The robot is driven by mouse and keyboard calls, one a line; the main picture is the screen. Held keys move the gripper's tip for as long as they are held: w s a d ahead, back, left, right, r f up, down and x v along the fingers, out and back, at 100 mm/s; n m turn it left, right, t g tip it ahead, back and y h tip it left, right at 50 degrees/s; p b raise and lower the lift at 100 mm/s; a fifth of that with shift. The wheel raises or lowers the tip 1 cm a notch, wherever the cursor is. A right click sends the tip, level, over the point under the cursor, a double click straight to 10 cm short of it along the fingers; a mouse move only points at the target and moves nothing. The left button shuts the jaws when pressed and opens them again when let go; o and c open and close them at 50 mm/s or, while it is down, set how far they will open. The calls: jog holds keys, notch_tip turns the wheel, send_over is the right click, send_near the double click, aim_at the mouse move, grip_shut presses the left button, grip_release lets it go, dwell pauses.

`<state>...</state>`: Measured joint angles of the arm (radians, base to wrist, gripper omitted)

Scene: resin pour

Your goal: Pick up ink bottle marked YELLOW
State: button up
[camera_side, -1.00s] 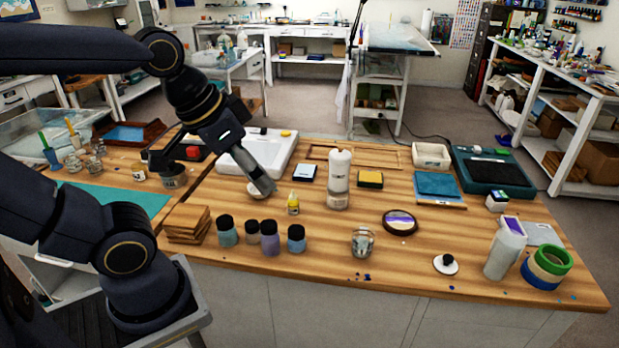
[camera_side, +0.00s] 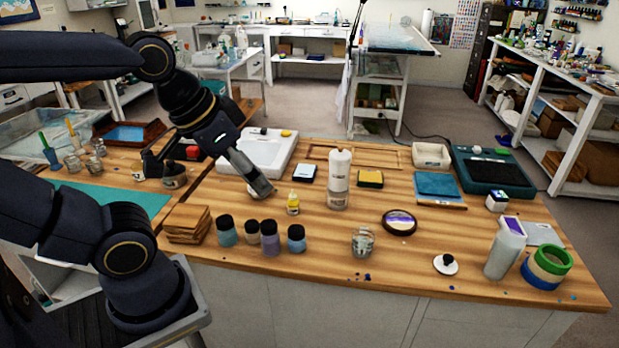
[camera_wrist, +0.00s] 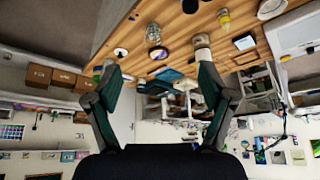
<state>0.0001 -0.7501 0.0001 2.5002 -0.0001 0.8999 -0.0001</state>
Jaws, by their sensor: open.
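The small yellow ink bottle (camera_side: 293,203) stands upright on the wooden bench, left of the tall white bottle; its label is too small to read. It also shows at the top of the wrist view (camera_wrist: 224,19). My gripper (camera_side: 262,190) is above the bench, to the left of the yellow bottle and apart from it. In the wrist view my gripper (camera_wrist: 157,75) has its two fingers spread wide with nothing held between them.
Several dark-capped jars (camera_side: 269,238) stand in front of the yellow bottle. A tall white bottle (camera_side: 338,180) is close on its right. A small white dish (camera_side: 253,191) lies by the gripper, and a white tray (camera_side: 262,155) is behind. Wooden blocks (camera_side: 187,222) sit front left.

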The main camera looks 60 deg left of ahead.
jog(key=c, duration=0.4)
jog(key=shift+o, duration=0.2)
